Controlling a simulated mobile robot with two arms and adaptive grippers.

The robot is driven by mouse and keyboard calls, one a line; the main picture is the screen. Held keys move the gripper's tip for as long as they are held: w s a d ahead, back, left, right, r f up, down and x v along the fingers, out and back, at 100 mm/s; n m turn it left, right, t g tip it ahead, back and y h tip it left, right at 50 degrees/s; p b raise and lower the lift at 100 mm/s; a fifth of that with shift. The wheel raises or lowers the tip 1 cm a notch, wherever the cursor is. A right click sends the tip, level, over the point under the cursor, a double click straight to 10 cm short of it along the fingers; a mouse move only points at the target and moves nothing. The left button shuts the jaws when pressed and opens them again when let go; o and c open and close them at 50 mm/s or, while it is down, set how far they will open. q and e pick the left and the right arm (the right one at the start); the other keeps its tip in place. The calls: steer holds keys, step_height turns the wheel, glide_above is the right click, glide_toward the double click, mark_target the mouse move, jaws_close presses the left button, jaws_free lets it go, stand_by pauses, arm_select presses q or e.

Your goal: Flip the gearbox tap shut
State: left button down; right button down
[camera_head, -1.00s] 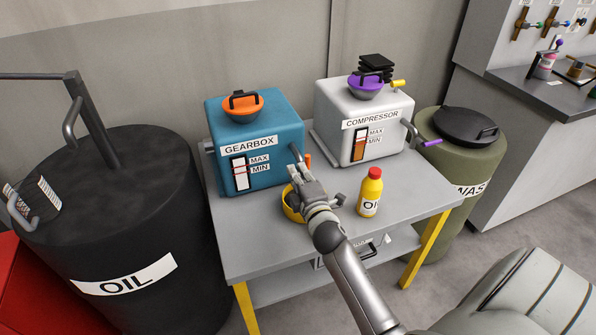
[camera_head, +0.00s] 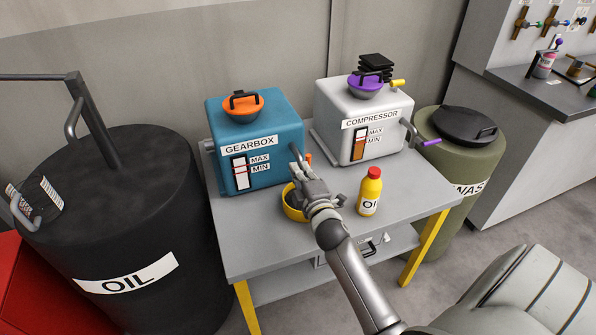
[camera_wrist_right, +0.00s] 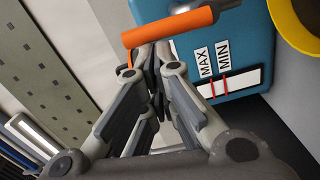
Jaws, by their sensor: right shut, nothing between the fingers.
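The gearbox (camera_head: 262,170) is a teal box labelled GEARBOX, with an orange cap on top and a gauge on its front. Its tap (camera_head: 308,158) has an orange handle at the lower right of the front, partly hidden by my gripper in the head view. In the right wrist view the orange tap handle (camera_wrist_right: 168,27) lies across the fingertips. My right gripper (camera_head: 295,172) is shut and empty, its tips (camera_wrist_right: 152,52) right beside the handle. I cannot tell whether they touch it. My left gripper is not in view.
A yellow dish (camera_head: 290,208) stands below the tap, partly behind my gripper. An oil bottle (camera_head: 369,192) stands right of it on the grey table (camera_head: 410,205). The compressor (camera_head: 335,110) stands to the right. A black oil drum (camera_head: 120,220) is left, a green waste drum (camera_head: 455,160) right.

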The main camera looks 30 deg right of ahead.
steer(key=shift+d+r, duration=0.1)
steer(key=shift+d, duration=0.05)
steer(key=s+d+f+m+p, duration=0.2)
steer(key=d+m+p, duration=0.3)
steer(key=m, duration=0.9)
steer(key=d, duration=0.2)
steer(key=shift+d+m+g+y, duration=0.3)
steer(key=shift+m+y, duration=0.1)
stand_by(0.4)
